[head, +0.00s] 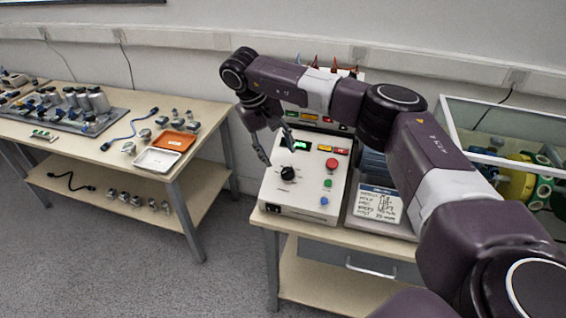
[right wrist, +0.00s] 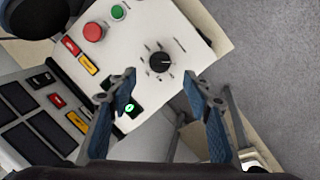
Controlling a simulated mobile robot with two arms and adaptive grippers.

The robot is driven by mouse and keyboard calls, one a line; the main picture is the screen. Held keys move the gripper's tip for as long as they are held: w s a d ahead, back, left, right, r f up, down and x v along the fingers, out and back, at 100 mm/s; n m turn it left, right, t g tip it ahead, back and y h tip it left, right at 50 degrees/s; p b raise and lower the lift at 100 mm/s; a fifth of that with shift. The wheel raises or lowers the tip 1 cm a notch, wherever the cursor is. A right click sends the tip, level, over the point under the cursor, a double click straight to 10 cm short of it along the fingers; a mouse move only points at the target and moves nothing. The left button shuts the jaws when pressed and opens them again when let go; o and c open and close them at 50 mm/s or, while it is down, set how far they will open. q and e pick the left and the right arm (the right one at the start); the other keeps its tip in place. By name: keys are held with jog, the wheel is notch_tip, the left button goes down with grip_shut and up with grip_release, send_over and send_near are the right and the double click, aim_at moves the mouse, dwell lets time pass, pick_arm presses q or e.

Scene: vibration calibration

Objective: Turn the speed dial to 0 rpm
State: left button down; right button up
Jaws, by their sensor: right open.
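The speed dial, a black knob (head: 288,173), sits on the sloped white control box (head: 310,198) on the right-hand table. It also shows in the right wrist view as a black knob (right wrist: 159,62) with a pale pointer line and scale marks around it. My right gripper (head: 277,152) hangs just above and behind the dial, its fingers apart. In the right wrist view the open fingers (right wrist: 166,88) point toward the dial, which lies a little beyond the tips, untouched. A small green-lit display (head: 301,145) is partly hidden by a finger. My left gripper is not in view.
On the box are a red button (head: 332,163), a green button (head: 328,183) and a blue button (head: 324,201). A notepad (head: 377,204) lies to the right. A glass-walled case (head: 500,125) stands farther right. The left table (head: 100,150) holds sensors and trays, with a floor gap between.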

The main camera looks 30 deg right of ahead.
jog(key=v, duration=0.4)
jog(key=shift+a+r, duration=0.15)
jog(key=shift+r, duration=0.25)
jog(key=shift+f, duration=0.1)
